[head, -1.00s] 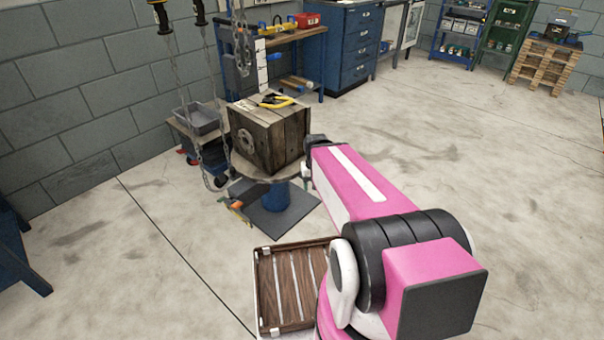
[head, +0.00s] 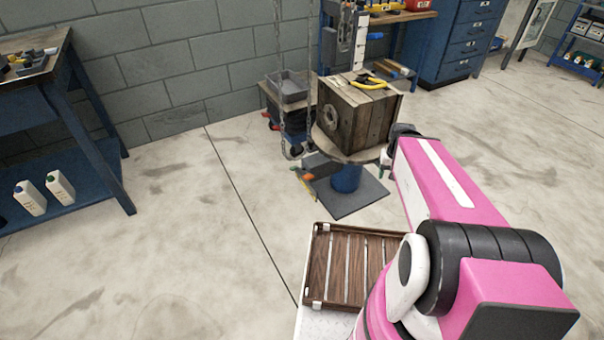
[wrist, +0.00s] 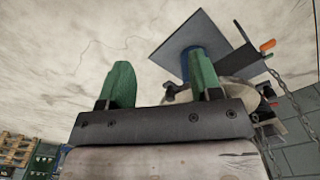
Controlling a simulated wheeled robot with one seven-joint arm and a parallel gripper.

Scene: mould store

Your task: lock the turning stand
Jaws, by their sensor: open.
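The turning stand has a round top (head: 372,155), a blue column (head: 347,180) and a dark square floor plate (head: 352,203). A wooden box-like mould (head: 362,112) sits on the top, with a round fitting on its left face. My gripper (head: 386,160) is at the right edge of the stand, partly hidden by my arm. In the wrist view its green fingers (wrist: 160,82) are apart with nothing clearly held. The stand's round top (wrist: 238,92) shows beyond the right finger. A small dark knob or lever (wrist: 176,93) shows between the fingers; whether they touch it I cannot tell.
Yellow-handled pliers (head: 371,82) lie on the mould. Chains (head: 279,80) hang at its left. A grey tray (head: 287,87) is on a cart behind. A blue workbench (head: 75,110) stands at left. Open floor lies left and right of the stand.

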